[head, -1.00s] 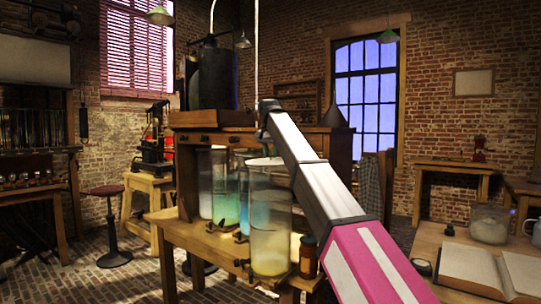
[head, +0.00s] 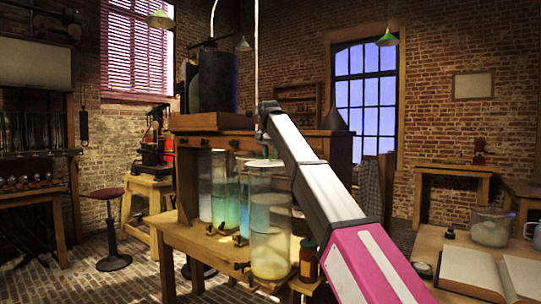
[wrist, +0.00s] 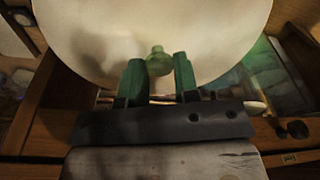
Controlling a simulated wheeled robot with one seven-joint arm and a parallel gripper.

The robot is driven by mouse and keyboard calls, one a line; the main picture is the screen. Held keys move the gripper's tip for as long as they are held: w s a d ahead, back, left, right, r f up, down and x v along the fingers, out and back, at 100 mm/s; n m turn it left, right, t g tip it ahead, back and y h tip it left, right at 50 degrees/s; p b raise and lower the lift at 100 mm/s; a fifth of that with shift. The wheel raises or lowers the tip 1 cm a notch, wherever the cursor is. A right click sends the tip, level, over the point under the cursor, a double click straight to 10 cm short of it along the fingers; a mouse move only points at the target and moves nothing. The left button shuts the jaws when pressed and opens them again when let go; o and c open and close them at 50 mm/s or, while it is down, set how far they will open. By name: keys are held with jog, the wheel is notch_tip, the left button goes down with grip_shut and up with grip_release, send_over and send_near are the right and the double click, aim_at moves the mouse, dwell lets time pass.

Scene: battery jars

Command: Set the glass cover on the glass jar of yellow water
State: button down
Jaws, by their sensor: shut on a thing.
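The glass cover (wrist: 95,40) is a large pale disc with a small greenish knob, seen in the wrist view. My gripper (wrist: 160,66) has its two green fingers on either side of that knob, shut on it. My arm hides part of the area to the right.
Other glass jars with green (head: 226,200) and bluish liquid stand close behind and left. A brown bottle (head: 308,259) stands just right of the yellow jar. A wooden cabinet (head: 186,180) rises behind. A table at right holds an open book (head: 468,270) and a glass vessel (head: 491,228).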

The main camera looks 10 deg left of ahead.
jog(key=shift+f, duration=0.8)
jog(key=c, duration=1.1)
grip_release()
jog(key=shift+c, duration=0.2)
